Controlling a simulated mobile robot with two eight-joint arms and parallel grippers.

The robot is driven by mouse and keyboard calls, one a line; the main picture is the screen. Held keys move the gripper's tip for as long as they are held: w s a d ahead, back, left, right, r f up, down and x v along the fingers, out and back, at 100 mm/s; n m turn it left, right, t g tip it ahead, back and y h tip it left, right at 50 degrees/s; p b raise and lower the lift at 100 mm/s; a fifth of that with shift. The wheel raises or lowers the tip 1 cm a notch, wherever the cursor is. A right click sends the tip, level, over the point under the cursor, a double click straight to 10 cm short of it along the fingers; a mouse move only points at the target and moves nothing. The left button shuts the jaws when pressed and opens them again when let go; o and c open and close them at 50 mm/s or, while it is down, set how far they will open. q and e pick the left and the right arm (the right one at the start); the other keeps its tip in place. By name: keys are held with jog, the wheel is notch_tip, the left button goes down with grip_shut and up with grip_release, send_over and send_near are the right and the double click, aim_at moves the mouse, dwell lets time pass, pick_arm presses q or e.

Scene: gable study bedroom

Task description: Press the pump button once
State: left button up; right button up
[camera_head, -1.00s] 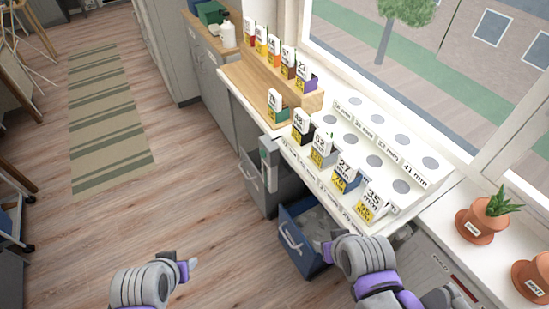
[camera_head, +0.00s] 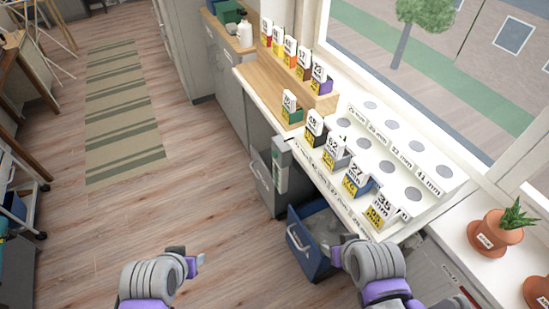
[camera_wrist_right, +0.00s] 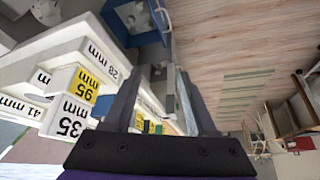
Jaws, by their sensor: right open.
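A white bottle (camera_head: 245,34), which looks like a pump dispenser, stands at the far end of the wooden counter at the top of the head view. Its top is too small to make out a button clearly. My right gripper (camera_head: 336,256) is at the lower middle, over the open blue drawer and far from the bottle. In the right wrist view it is open (camera_wrist_right: 158,70), with nothing between its fingers. My left gripper (camera_head: 198,262) is over bare floor at lower left, also far from the bottle; its jaws are not clear.
A white sorting rack (camera_head: 376,152) with several labelled boxes lines the window. A blue drawer (camera_head: 308,262) and a grey drawer (camera_head: 262,182) stand open below it. A potted plant (camera_head: 496,232) is at right. Floor around the striped rug (camera_head: 125,118) is clear.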

dwell(0.3)
grip_shut()
dwell(1.6)
